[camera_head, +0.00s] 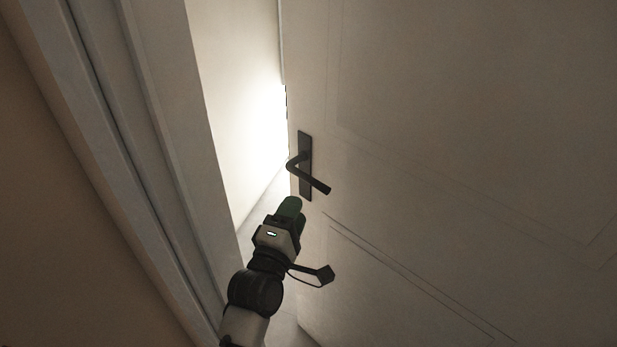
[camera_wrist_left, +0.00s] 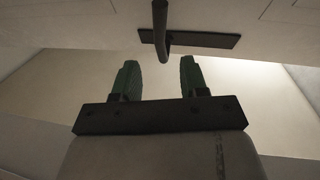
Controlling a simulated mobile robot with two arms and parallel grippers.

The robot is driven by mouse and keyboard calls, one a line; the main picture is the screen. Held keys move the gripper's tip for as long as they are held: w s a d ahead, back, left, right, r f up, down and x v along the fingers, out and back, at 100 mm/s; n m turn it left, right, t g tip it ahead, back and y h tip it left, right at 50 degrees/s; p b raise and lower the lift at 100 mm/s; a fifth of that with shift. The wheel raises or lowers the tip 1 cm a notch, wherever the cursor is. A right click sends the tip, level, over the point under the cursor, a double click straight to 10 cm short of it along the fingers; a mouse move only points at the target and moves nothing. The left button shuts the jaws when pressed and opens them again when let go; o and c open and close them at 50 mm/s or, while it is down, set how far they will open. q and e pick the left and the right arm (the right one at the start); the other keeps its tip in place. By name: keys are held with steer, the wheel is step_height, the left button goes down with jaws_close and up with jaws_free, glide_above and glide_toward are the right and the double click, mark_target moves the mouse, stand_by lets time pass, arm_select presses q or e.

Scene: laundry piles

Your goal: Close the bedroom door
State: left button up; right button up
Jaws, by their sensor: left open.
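The bedroom door (camera_head: 430,150) is a pale panelled door standing ajar, with a bright gap between its edge and the frame on the left. Its dark lever handle (camera_head: 308,177) sits on a black plate near the door's left edge. In the left wrist view the handle (camera_wrist_left: 160,30) shows above the fingers, roughly centred between them. My left gripper (camera_head: 291,208) is just below the handle in the head view, with green fingertips. In the left wrist view the gripper (camera_wrist_left: 160,78) is open, with nothing between its fingers. My right gripper is not in view.
The door frame (camera_head: 150,150) runs down the left side, next to a plain wall (camera_head: 60,210). Through the gap a brightly lit wall (camera_head: 235,90) and a strip of floor (camera_head: 258,203) show. The gap is clear apart from my left arm at its lower end.

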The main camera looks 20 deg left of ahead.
mark_target(309, 183)
arm_select(q)
steer(key=w, duration=0.3)
steer(key=w+r+p, duration=0.1)
steer(key=w, duration=0.5)
steer(key=shift+w+d+r, duration=0.1)
steer(key=shift+d+r, duration=0.1)
steer(key=shift+d, duration=0.05)
steer(key=shift+c, duration=0.2)
jaws_close()
